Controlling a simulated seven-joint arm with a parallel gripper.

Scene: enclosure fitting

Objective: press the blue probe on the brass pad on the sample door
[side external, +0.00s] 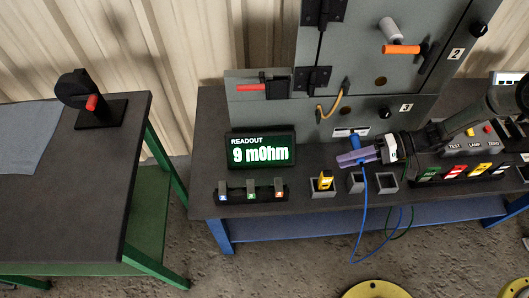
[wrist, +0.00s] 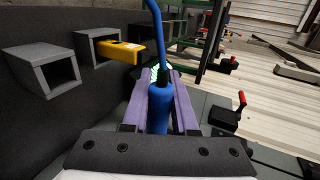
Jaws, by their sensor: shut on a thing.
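My gripper (side external: 345,159) has purple fingers shut on the blue probe (side external: 354,138), close in front of the lower grey panel (side external: 400,112) marked 3. In the wrist view the blue probe (wrist: 160,108) sits between the purple fingers (wrist: 166,92), with its blue cable rising from it. In the side view the cable hangs over the bench edge. The probe's front is near a white label plate (side external: 345,131) too small to read. I cannot tell whether the tip touches the panel.
The readout (side external: 262,151) shows 9 mOhm. A yellow probe (side external: 324,180) stands in a grey holder; two other holders (side external: 388,184) look empty. An orange cable (side external: 332,104), a red handle (side external: 252,88) and an orange handle (side external: 401,49) stand out from the enclosure. A button box (side external: 460,160) is at right.

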